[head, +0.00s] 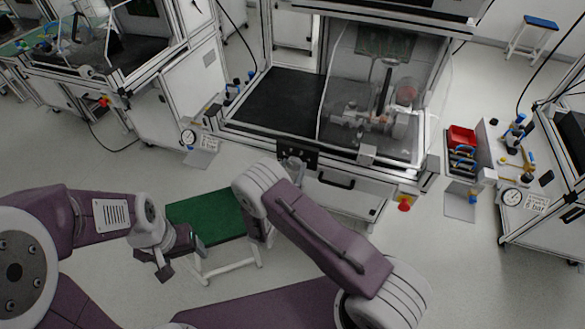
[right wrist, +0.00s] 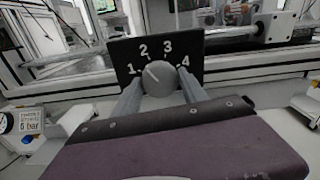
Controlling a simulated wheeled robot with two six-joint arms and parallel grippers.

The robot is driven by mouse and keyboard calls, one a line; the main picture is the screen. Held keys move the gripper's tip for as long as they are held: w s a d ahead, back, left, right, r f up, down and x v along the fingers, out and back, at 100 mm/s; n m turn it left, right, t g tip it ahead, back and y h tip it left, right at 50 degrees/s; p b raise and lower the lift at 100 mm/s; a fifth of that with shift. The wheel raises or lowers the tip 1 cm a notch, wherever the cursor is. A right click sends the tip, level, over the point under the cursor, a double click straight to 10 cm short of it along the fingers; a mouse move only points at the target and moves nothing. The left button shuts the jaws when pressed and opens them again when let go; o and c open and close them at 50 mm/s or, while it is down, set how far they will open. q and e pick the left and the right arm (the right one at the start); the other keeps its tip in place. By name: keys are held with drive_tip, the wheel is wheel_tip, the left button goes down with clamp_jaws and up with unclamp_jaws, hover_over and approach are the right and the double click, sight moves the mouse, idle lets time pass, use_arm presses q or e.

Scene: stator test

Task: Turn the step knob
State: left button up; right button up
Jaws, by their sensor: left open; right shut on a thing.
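The step knob (right wrist: 160,79) is a round grey knob on a black panel (right wrist: 207,69) with white numbers 1 to 4, seen in the right wrist view. Its white pointer line slants to the upper left, toward the side of 1 and 2. My right gripper (right wrist: 161,90) is shut on the knob, with one finger at each side. In the head view the black panel (head: 311,155) is on the front of the middle station, and my right arm partly covers the gripper there. My left gripper (head: 183,257) is open and empty, low beside the green-topped stool.
The middle station has a black work surface (head: 277,100) and a clear guard over a machine. A green-topped stool (head: 207,218) stands below, between my arms. A red emergency button (head: 404,204) is at the station's lower right. A red bin (head: 461,137) stands further right.

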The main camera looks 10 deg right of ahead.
drive_tip(key=n, duration=0.7)
idle(0.7)
drive_tip(key=o, duration=1.4)
drive_tip(key=v, duration=0.9)
